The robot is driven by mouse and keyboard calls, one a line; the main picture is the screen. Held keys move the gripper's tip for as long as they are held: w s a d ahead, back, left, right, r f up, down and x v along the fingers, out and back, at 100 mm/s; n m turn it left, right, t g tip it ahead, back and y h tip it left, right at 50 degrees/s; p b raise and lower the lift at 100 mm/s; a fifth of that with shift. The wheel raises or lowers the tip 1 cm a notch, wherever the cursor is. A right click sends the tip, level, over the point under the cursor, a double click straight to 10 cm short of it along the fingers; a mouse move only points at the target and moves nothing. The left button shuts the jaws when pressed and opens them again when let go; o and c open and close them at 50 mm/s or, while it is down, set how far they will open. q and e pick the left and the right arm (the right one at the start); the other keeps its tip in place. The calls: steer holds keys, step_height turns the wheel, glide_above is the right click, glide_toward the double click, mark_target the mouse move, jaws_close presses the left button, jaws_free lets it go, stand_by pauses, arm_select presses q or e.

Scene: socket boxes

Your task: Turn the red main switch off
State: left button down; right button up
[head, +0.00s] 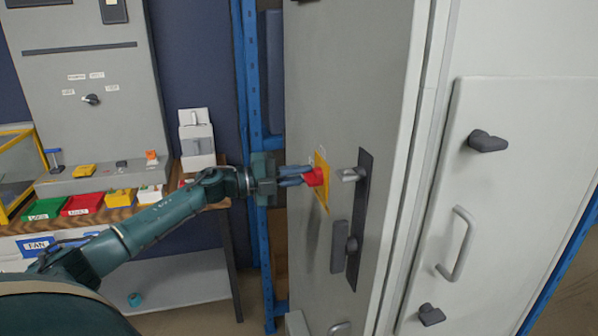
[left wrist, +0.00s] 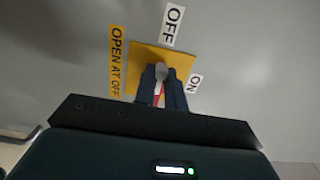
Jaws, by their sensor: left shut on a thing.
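The red main switch (head: 316,177) sits on a yellow plate (head: 322,194) on the grey cabinet's front. My left gripper (head: 296,176) reaches it from the left and is shut on its handle. In the left wrist view, the gripper fingers (left wrist: 161,92) flank the handle, with a little red (left wrist: 158,88) and a grey end showing between them. The OFF label (left wrist: 173,25) lies above the yellow plate and the ON label (left wrist: 195,84) at its right. The fingers cover much of the switch, so its exact setting is hard to tell. My right gripper is out of view.
A cabinet door with a bar handle (head: 458,245) stands farther right. A blue rack post (head: 250,90) rises behind my gripper. A bench with coloured bins (head: 82,204) is at left.

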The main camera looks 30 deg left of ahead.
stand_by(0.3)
arm_select(q)
steer(key=c, duration=1.5)
jaws_free()
steer(key=shift+o, duration=0.2)
steer(key=b+v, duration=0.3)
steer(key=v, duration=1)
steer(key=shift+a, duration=0.1)
